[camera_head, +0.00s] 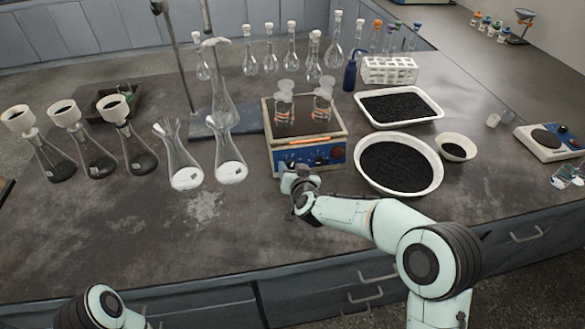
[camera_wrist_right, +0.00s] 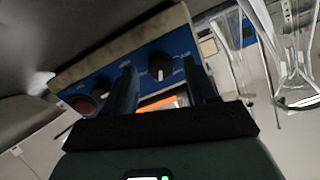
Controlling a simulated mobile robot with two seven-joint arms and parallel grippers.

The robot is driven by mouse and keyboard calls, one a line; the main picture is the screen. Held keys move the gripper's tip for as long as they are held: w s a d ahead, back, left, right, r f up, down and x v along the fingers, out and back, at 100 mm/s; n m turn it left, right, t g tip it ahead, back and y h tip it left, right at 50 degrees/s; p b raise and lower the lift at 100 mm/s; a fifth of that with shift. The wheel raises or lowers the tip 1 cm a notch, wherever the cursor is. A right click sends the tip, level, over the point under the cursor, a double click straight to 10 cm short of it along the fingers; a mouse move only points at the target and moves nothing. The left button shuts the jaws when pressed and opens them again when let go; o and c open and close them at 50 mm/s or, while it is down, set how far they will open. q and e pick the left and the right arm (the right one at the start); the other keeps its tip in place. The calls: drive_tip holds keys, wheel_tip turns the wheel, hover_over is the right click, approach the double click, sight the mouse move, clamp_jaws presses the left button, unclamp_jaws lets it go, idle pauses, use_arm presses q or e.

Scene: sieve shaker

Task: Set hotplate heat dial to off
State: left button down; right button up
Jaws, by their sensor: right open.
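The hotplate (camera_head: 277,160) stands mid-table, with a blue front panel bearing dark dials and an orange strip above it. Two small glass vessels (camera_head: 284,108) with orange contents sit on its top. My right gripper (camera_head: 296,176) is just in front of the panel's left part. In the right wrist view, the open fingers (camera_wrist_right: 161,88) point at the blue panel (camera_wrist_right: 130,68). A black dial (camera_wrist_right: 160,66) with a white mark shows in the gap between them, without clear contact. I cannot read the dial's setting.
A tall flask (camera_head: 222,100) on a blue stand is behind left. The table front is clear.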

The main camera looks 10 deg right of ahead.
drive_tip(key=shift+w+f, duration=0.2)
drive_tip(key=shift+w, duration=0.3)
drive_tip(key=c, duration=1.1)
drive_tip(key=shift+o, duration=0.2)
